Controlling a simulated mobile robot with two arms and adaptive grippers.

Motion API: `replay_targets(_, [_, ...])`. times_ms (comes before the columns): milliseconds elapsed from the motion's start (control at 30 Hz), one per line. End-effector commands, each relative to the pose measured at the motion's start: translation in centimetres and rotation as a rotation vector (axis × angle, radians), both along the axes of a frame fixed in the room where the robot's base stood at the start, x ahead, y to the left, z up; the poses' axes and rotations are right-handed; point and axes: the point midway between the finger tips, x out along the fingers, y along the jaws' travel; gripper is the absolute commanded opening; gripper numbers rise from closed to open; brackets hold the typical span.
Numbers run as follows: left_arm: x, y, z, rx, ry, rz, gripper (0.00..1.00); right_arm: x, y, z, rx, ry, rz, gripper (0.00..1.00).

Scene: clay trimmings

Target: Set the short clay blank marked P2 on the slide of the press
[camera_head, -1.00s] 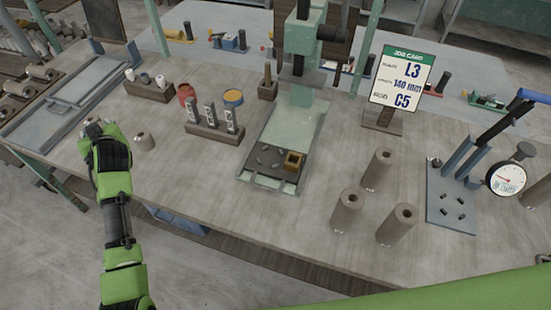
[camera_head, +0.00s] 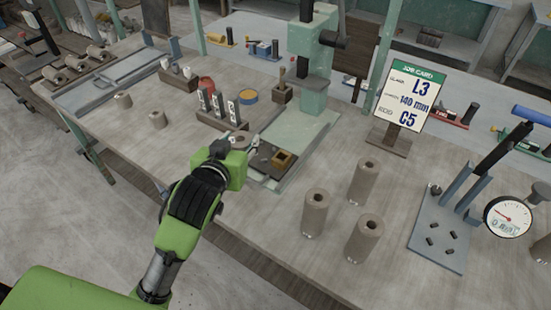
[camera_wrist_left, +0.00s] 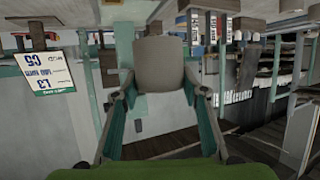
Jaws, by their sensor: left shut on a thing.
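My left gripper (camera_head: 240,146) is shut on a short grey-brown clay blank (camera_head: 240,137). It holds the blank beside the front left edge of the press slide. In the left wrist view the blank (camera_wrist_left: 160,64) sits between the two fingers of the gripper (camera_wrist_left: 160,92); no mark on it can be read. The green press (camera_head: 312,55) stands behind its pale green bed (camera_head: 298,130). The slide, a dark plate (camera_head: 262,160) at the front of the bed, carries a small yellow-brown square block (camera_head: 284,158). My gripper partly hides the slide's left side. My right gripper is out of view.
Three tall hollow cylinders (camera_head: 364,183) stand right of the press. A job card (camera_head: 410,95), a rack of marked pieces (camera_head: 213,118) and a gauge stand (camera_head: 440,230) are nearby. The table's front strip is clear.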

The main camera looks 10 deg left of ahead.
Motion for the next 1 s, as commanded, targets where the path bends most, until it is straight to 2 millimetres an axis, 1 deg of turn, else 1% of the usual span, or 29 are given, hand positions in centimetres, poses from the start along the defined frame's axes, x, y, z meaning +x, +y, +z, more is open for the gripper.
replay_targets(67, [0.1,-0.3,0.0,0.001,-0.003,-0.010,0.12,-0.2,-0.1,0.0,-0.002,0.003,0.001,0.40])
replay_targets(167, [1.2,-0.5,-0.4,0.002,-0.001,-0.013,0.12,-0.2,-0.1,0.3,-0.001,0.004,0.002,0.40])
replay_targets(400, [5.9,-0.6,-2.4,0.002,-0.002,-0.012,0.12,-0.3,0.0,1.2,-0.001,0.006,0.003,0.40])
replay_targets(567, [8.8,-0.6,-3.7,0.002,-0.001,-0.011,0.12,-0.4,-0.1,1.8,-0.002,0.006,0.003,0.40])
replay_targets(600, [9.4,-0.7,-4.5,0.001,0.001,-0.011,0.12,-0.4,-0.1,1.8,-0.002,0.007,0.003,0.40])
replay_targets(700, [10.7,-0.8,-6.2,0.000,0.001,-0.012,0.12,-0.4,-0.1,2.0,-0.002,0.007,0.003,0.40])
replay_targets(800, [11.8,-0.8,-7.5,0.001,-0.001,-0.012,0.12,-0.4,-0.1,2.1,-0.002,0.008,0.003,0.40])
replay_targets(1000, [13.1,-0.8,-9.0,0.001,-0.003,-0.012,0.12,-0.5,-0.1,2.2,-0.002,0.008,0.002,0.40])
